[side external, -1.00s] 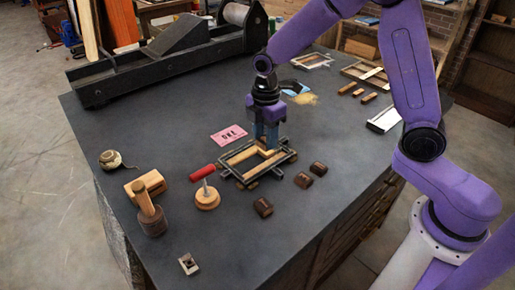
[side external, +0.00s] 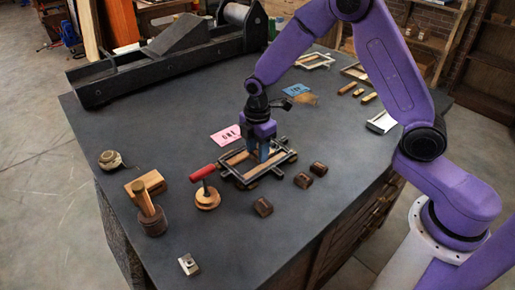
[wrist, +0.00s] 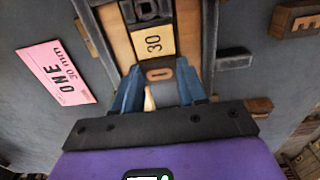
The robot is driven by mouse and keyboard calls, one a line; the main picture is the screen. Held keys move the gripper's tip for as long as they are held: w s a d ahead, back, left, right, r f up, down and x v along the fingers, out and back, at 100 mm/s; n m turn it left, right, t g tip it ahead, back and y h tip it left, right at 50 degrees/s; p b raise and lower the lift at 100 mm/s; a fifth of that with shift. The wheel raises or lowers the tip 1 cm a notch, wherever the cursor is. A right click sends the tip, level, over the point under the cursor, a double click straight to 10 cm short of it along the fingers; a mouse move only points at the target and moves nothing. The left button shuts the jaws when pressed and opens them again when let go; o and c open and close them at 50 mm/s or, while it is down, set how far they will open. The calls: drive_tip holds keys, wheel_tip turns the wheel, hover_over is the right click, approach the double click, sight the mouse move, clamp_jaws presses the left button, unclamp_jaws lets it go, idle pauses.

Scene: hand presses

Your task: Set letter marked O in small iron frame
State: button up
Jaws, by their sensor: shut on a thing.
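The small iron frame (side external: 238,180) lies on the dark table top; its side bar also shows in the wrist view (wrist: 208,45). Wooden strips line its inside. My gripper (side external: 263,155) is low over the frame's inside, pointing down. In the wrist view its blue fingers are shut on a small wooden letter marked O (wrist: 160,73), between the frame's sides. Whether the letter touches the frame's floor is hidden.
A pink card (side external: 225,134) lies behind the frame; the wrist view reads ONE, 30 mm. Dark wooden blocks (side external: 262,206) lie to the front right. A long black press (side external: 165,60) fills the back left.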

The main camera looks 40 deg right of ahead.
drive_tip(key=o, duration=1)
drive_tip(key=shift+f, duration=0.15)
wheel_tip(320, 180, up, 12)
drive_tip(key=shift+r, duration=0.2)
drive_tip(key=s+d+m, duration=0.2)
drive_tip(key=s+d, duration=0.1)
drive_tip(key=s, duration=1.2)
drive_tip(key=s+d+m, duration=0.3)
drive_tip(key=s, duration=1.2)
drive_tip(key=shift+s+r, duration=0.35)
drive_tip(key=shift+r, duration=0.1)
